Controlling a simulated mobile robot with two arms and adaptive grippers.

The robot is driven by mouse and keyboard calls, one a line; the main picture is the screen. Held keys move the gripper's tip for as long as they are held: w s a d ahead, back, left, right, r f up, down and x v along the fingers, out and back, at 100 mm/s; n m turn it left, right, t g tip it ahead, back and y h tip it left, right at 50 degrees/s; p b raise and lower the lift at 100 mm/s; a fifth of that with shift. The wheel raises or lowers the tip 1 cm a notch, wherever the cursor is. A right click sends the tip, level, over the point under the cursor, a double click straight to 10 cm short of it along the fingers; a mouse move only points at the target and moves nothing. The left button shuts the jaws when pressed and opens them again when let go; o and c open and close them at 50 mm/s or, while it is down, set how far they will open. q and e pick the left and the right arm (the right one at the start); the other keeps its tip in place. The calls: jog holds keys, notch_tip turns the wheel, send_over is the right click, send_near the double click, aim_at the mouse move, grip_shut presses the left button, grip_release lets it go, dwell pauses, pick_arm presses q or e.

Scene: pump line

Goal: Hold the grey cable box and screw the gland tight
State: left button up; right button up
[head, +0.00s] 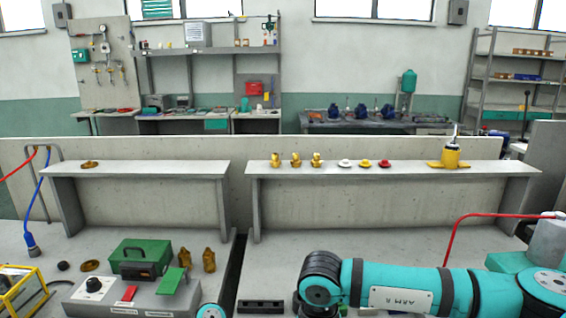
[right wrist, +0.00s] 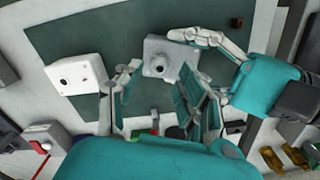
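The grey cable box (right wrist: 153,47) shows in the right wrist view, over a dark green mat. A round grey fitting (right wrist: 160,66) is on its face; I cannot tell whether this is the gland or its port. My left gripper (right wrist: 185,55) comes in from the right, one finger lying along the box's upper edge. Its other finger is mostly hidden, but it appears shut on the box. My right gripper (right wrist: 158,88) is open, its fingers apart just short of the box, with nothing seen between them. The head view shows neither gripper nor the box.
A white box (right wrist: 76,74) lies left of the grey one. In the head view, a control box (head: 125,297) and green case (head: 140,257) stand at the front left. A shelf (head: 390,173) behind carries brass fittings (head: 296,160), several coloured glands and a yellow device (head: 451,157).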

jog(key=shift+f, duration=0.1)
jog(key=shift+f, duration=1.55)
grip_shut()
